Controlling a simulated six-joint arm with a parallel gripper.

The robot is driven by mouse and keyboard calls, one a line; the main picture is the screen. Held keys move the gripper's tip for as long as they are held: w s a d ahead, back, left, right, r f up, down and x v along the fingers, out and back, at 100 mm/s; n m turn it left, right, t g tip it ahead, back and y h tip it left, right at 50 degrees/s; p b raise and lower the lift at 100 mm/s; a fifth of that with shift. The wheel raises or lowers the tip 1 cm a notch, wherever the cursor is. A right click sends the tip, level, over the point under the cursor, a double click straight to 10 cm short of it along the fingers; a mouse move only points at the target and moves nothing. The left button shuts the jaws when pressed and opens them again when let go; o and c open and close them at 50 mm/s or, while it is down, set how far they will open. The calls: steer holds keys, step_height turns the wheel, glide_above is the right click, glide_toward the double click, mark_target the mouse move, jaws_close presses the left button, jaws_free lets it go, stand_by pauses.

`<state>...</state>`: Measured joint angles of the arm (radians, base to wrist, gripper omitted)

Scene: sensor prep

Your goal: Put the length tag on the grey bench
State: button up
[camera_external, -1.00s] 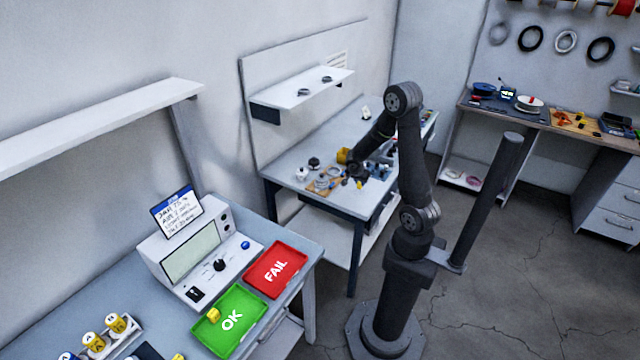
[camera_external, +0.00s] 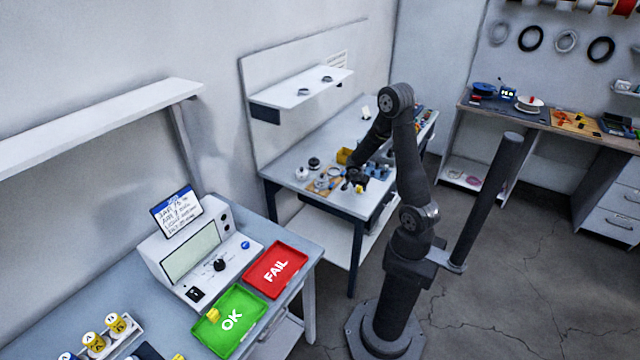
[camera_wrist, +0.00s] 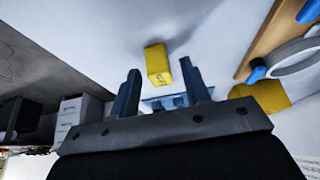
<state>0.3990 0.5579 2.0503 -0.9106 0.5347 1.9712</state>
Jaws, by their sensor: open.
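A small yellow block with a dark mark, which looks like the length tag (camera_wrist: 158,64), shows in the wrist view just beyond and between my fingertips. Its lettering is too small to read. It is against the pale grey bench top (camera_wrist: 130,25) and seems to stand on it, with a shadow beside it. My gripper (camera_wrist: 161,84) is open, with a gap on both sides of the block. In the external view my gripper (camera_external: 354,176) is low over the front edge of the grey bench (camera_external: 290,165), with the yellow block (camera_external: 359,189) just below it.
A yellow bin (camera_external: 345,156), a wooden board (camera_external: 322,185) and several small parts lie close around my gripper. A shelf (camera_external: 302,88) hangs above the bench. The left bench carries a green OK tray (camera_external: 207,335) and a red FAIL tray (camera_external: 258,279).

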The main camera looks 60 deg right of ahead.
steer(key=shift+r, duration=0.1)
steer(key=v, duration=1.1)
steer(key=shift+r, duration=0.25)
steer(key=shift+o, duration=1.3)
steer(key=shift+a+r, duration=0.25)
steer(key=shift+d, duration=0.1)
steer(key=d+r+n+y, duration=0.5)
steer(key=d+n, duration=0.1)
steer(key=n, duration=1.2)
steer(key=f, duration=1.1)
steer(key=shift+w+d+f, duration=0.2)
steer(key=shift+w+f, duration=0.05)
steer(key=shift+f, duration=0.05)
steer(key=shift+s+a+f, duration=0.1)
steer(key=shift+s+f, duration=0.05)
steer(key=shift+f, duration=1.2)
steer(key=shift+s+a+f, duration=0.1)
steer(key=shift+s+f, duration=0.05)
steer(key=shift+f, duration=1.25)
steer(key=shift+d, duration=0.1)
